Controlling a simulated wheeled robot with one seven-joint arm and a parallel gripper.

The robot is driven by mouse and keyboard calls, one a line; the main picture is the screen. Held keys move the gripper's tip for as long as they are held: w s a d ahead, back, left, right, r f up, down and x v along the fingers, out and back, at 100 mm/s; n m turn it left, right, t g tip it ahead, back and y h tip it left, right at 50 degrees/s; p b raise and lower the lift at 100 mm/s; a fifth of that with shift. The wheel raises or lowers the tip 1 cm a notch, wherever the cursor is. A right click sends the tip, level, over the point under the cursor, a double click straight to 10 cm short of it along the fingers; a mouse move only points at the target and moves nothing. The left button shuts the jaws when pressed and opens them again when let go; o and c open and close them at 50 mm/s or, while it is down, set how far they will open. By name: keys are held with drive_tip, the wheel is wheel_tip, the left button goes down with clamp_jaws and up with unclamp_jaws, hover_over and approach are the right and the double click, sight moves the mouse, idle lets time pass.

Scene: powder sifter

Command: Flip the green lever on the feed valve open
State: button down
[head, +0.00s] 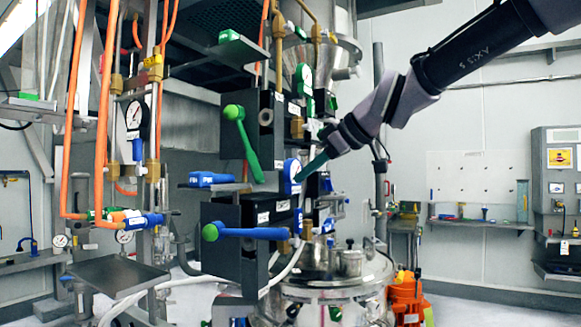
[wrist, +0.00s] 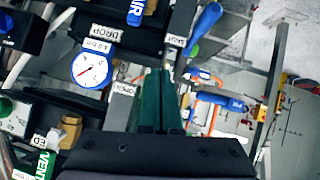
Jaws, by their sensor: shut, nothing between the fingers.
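A long green lever (head: 244,143) hangs down and slightly right from its round pivot on a black valve block (head: 268,130) in the head view. I cannot read a feed label on it. My gripper (head: 302,178) is to the right of the lever, apart from it, beside a blue-framed gauge. Its teal fingers are together and empty; they also show in the wrist view (wrist: 159,75), pointing away from the camera. The green lever cannot be made out in the wrist view.
A blue lever (head: 250,233) lies level on a lower black block. The blue gauge (wrist: 95,68), near a DROP label, is left of my fingers in the wrist view. Orange pipes (head: 103,110) stand at left. A steel vessel (head: 330,265) is below. The floor at right looks open.

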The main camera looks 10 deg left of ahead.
drive_tip(key=shift+s+d+f, duration=0.25)
drive_tip(key=shift+s+d, duration=0.05)
drive_tip(key=shift+d, duration=0.25)
drive_tip(key=shift+s+d+f, duration=0.25)
drive_tip(key=shift+s+d, duration=0.05)
drive_tip(key=shift+d, duration=0.2)
drive_tip(key=shift+d, duration=0.1)
drive_tip(key=s+d+f+m+h, duration=0.2)
drive_tip(key=d+m, duration=0.4)
drive_tip(key=d, duration=0.4)
drive_tip(key=s+d+f+m+t+h, duration=0.1)
drive_tip(key=s+d+f+m+h, duration=0.1)
drive_tip(key=d+m, duration=0.4)
drive_tip(key=s+d+f+m+h, duration=0.3)
drive_tip(key=d+m, duration=0.4)
drive_tip(key=d, duration=0.6)
drive_tip(key=shift+d+f+t+h, duration=0.3)
drive_tip(key=shift+f, duration=0.5)
